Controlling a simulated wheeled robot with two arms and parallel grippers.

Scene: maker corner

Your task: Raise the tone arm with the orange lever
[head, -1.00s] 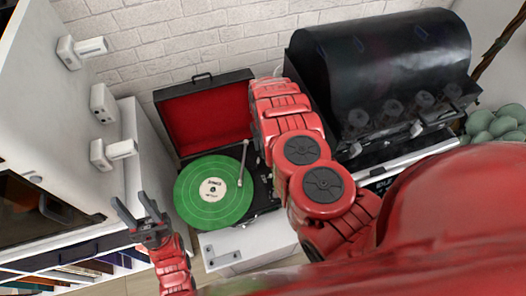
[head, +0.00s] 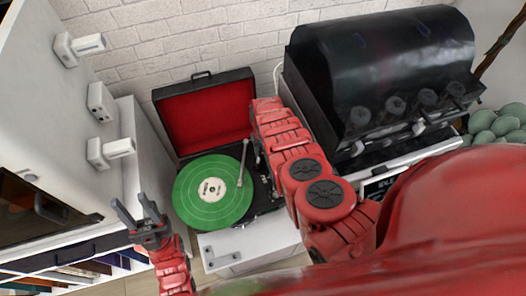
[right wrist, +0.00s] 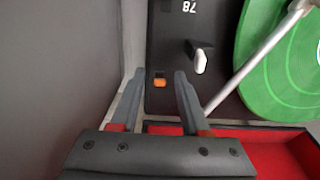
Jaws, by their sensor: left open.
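The record player (head: 205,115) stands open with its red-lined lid up and a green record (head: 200,213) on it. The silver tone arm (head: 242,165) reaches over the record's right side; it also shows in the right wrist view (right wrist: 258,60). The small orange lever (right wrist: 160,82) sits on the black deck, between the fingertips of my open right gripper (right wrist: 160,75) in that picture. I cannot tell whether the fingers touch it. In the head view my right arm hides the lever and that gripper. My left gripper (head: 138,214) is open and empty, left of the record.
A white switch or knob (right wrist: 198,58) and a printed "78" lie on the deck near the lever. A black grill-like machine (head: 385,75) stands right of my right arm. A white cabinet (head: 50,135) with handles stands at the left, near my left gripper.

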